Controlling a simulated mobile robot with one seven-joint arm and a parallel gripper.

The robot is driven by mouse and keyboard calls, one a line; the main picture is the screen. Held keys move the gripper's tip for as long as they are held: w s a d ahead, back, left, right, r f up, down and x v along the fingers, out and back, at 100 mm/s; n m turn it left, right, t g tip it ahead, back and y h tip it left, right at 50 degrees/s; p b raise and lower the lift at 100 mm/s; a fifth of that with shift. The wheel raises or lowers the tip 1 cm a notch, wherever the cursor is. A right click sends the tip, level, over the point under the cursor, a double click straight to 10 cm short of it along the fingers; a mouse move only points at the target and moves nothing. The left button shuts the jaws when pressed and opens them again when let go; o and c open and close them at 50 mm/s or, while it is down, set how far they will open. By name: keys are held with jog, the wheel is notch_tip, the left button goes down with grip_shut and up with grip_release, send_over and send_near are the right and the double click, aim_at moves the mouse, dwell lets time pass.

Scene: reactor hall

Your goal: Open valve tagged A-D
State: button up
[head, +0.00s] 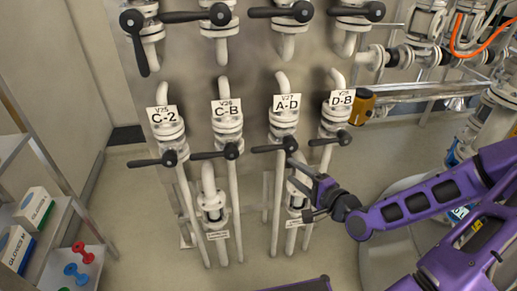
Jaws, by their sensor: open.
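The valve tagged A-D (286,123) sits on a white vertical pipe in the middle row, with V27 above the letters on its tag (287,102). Its black lever (270,148) lies about level across the pipe, pointing left from a round hub. My gripper (302,188) reaches in from the right, below and slightly right of that lever. It is open, with one dark finger up near the hub and the other lower by the pipe. It appears empty. Whether the upper finger touches the lever cannot be told.
Neighbouring valves C-2 (169,128), C-B (227,124) and D-B (335,120) have similar level levers close by. More levered valves stand above. A shelf with glove boxes (34,209) is at left. Open floor shows between the shelf and the pipes.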

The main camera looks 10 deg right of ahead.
aim_at(264, 151)
jog(key=b+x, duration=0.1)
jog(key=x, duration=1.6)
jog(key=shift+f+b, duration=0.15)
jog(key=shift+b, duration=0.15)
grip_shut()
dwell(0.5)
